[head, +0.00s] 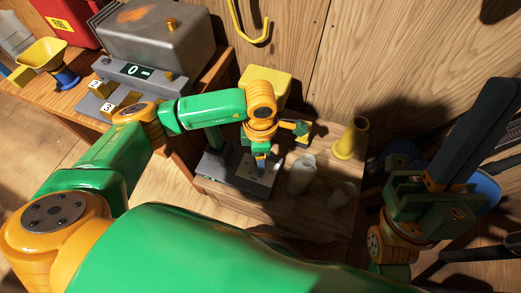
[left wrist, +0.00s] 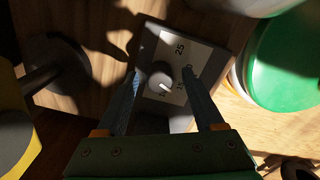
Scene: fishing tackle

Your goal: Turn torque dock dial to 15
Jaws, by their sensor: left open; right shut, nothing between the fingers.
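The torque dock (head: 238,178) is a grey base with a light dial plate, on the low wooden bench in the head view. In the left wrist view its plate (left wrist: 200,52) carries numbers, with 25 and 15 readable. The round grey dial knob (left wrist: 160,80) has a white pointer mark aimed to the lower right, near the 15. My left gripper (left wrist: 162,72) is open, its fingers on either side of the knob with visible gaps; in the head view it points down over the dock (head: 261,167). My right gripper (head: 500,98) is shut and empty, at the right.
White cylinders (head: 301,175) and a yellow tube (head: 350,138) stand right of the dock. A yellow-and-green tool (head: 293,128) is behind my left gripper. A grey machine with a display reading 0 (head: 137,71) stands on the left bench, near a yellow funnel (head: 43,53).

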